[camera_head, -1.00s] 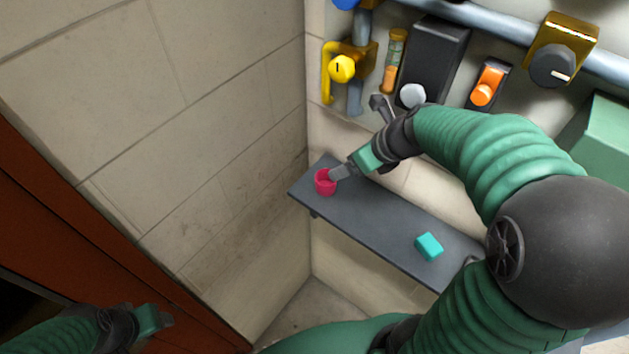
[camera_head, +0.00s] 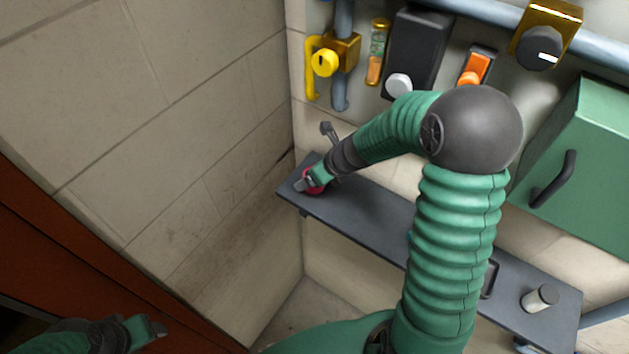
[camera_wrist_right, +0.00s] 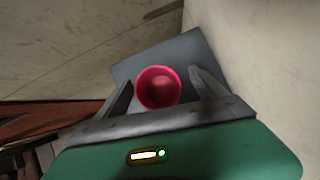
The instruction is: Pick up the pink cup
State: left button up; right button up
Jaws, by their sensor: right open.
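The pink cup (camera_wrist_right: 158,88) stands upright on the left end of the grey shelf (camera_head: 365,221). In the wrist view I look down into its open mouth. My right gripper (camera_head: 310,181) is open at the cup, with one finger on each side of it in the wrist view. I see gaps beside the cup there, so the jaws are not closed on it. In the head view the gripper covers much of the cup. My left gripper (camera_head: 155,328) is at the lower left, far from the shelf; its jaws are too small to read.
A grey-white cylinder (camera_head: 540,297) stands on the shelf's right part. Wall fittings sit above: a yellow valve (camera_head: 325,63), a black box (camera_head: 416,52) and an orange switch (camera_head: 474,69). A green cabinet (camera_head: 590,165) is at the right. A tiled wall closes off the shelf's left end.

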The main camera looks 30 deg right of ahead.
jog(key=shift+s+a+r, duration=0.1)
jog(key=shift+s+a, duration=0.05)
jog(key=shift+a, duration=0.05)
jog(key=c, duration=1.4)
jog(key=shift+d, duration=0.1)
jog(key=shift+c, duration=0.2)
